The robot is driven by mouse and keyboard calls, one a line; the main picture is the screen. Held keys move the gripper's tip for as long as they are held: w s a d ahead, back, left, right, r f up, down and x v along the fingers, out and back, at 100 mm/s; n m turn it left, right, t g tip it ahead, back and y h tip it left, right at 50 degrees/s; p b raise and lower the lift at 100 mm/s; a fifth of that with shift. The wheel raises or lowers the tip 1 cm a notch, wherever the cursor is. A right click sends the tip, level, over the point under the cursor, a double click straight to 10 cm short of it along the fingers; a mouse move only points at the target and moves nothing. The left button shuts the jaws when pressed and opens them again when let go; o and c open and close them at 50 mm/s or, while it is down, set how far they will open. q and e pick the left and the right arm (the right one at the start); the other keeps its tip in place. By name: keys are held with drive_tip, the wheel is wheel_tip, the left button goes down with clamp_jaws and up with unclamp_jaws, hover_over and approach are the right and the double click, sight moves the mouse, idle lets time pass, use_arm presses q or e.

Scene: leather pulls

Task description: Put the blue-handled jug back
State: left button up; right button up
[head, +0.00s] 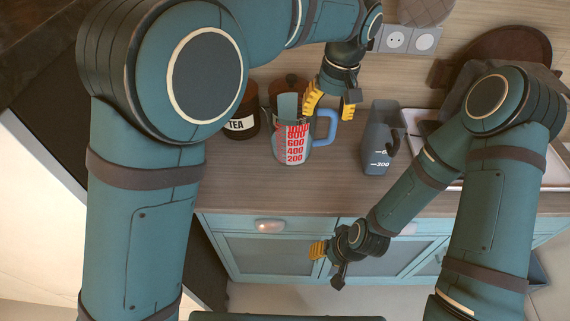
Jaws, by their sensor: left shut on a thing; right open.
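The blue-handled jug (295,147) is clear, with red numbers on its side and its blue handle (333,131) to the right. It is upright at the counter; I cannot tell whether its base touches the top. My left gripper (330,104) comes down from above with its yellow fingers around the upper handle side, shut on the jug. The exact contact is partly hidden. My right gripper (328,262) is open and empty, low in front of the cabinet fronts, well away from the jug.
A dark jar labelled TEA (241,124) stands close left of the jug, and a brown-lidded canister (291,82) stands behind it. A grey measuring jug (377,147) stands to the right. A pale tray (425,121) lies further right. The counter front (260,192) is clear.

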use_arm(q)
drive_tip(key=shift+w, duration=0.15)
drive_tip(key=shift+a+f, duration=0.1)
drive_tip(key=shift+f, duration=0.25)
wheel_tip(320, 180, down, 4)
drive_tip(key=shift+r+b, duration=0.15)
drive_tip(key=shift+b, duration=0.45)
drive_tip(key=shift+f+b, duration=0.55)
drive_tip(key=shift+f, duration=2.3)
drive_tip(key=o, duration=1.3)
